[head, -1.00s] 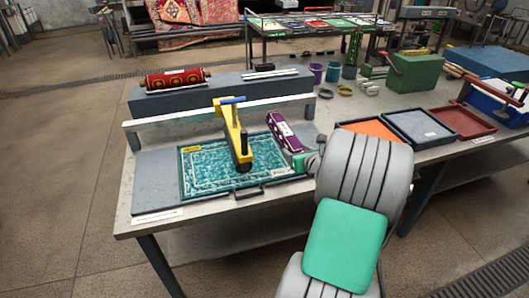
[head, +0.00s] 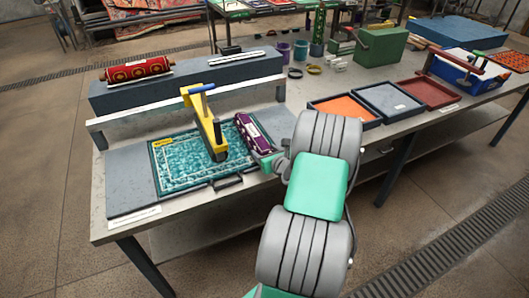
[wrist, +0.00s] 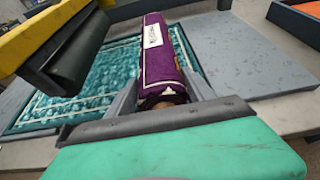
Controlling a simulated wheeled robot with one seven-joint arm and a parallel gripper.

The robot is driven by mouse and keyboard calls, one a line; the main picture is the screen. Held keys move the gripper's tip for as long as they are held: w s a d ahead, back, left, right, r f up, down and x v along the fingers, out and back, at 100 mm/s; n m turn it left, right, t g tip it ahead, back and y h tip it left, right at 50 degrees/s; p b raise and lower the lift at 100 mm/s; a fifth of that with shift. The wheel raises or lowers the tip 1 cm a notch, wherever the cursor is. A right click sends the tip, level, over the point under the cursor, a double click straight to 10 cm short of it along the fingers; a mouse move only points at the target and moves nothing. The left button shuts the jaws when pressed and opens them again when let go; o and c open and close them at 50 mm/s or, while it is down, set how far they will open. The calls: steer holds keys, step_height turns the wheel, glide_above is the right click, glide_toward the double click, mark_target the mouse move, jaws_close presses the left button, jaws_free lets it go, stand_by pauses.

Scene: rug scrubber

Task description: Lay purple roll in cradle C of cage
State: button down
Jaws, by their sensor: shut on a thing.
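The purple roll (head: 252,133) has a white label and pale end trim. It lies lengthwise between the fingers of my gripper (head: 273,160), which is shut on it. The roll is over or on the right part of the teal rug (head: 180,172), right of the yellow scrubber (head: 207,120); I cannot tell whether it touches. In the wrist view the roll (wrist: 163,55) points away from me, with my gripper's (wrist: 163,92) dark fingers along both sides of its near end. I cannot make out a cage or a cradle marked C in these views.
A grey rail (head: 190,105) runs behind the rug. A red roll (head: 136,69) lies on the blue-grey block (head: 150,93) behind it. An orange tray (head: 345,110), a grey tray (head: 388,101) and a red tray (head: 430,91) stand to the right. Floor is clear at left.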

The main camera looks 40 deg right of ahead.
steer(key=shift+f, duration=0.15)
steer(key=c, duration=0.8)
jaws_free()
steer(key=shift+f, duration=0.2)
steer(key=o, duration=0.4)
steer(key=shift+r, duration=0.15)
